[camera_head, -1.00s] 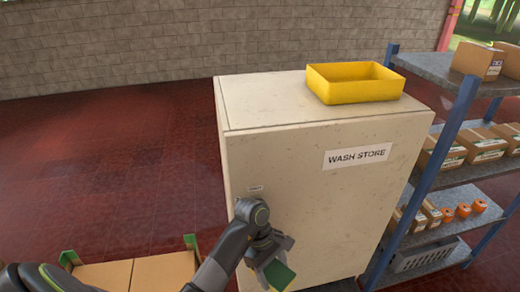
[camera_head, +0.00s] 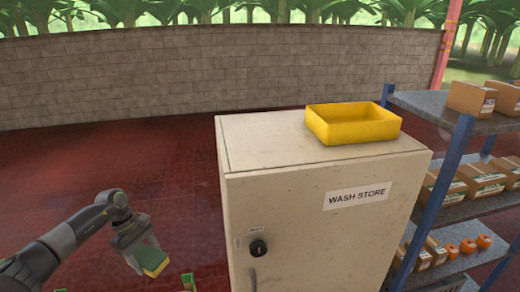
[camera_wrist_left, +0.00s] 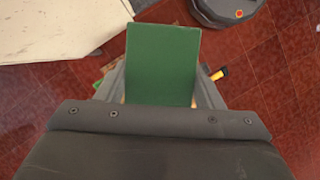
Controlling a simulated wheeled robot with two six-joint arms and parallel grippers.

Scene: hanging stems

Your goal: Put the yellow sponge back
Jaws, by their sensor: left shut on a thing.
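My left gripper (camera_head: 137,258) is shut on a yellow sponge (camera_head: 157,268) with a green face, held in the air left of the cabinet. In the left wrist view the sponge's green face (camera_wrist_left: 163,65) fills the space between the fingers of the left gripper (camera_wrist_left: 160,95). The cream cabinet (camera_head: 290,195) has a "WASH STORE" label (camera_head: 357,195), a black knob (camera_head: 258,248) and a handle (camera_head: 253,279) on its front. Its door looks shut. My right gripper is not in view.
A blue-framed shelf rack (camera_head: 438,180) with cardboard boxes (camera_head: 481,178) and orange items (camera_head: 468,246) stands right of the cabinet. A block wall (camera_head: 200,72) runs behind. Red tiled floor (camera_head: 130,160) is open to the left.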

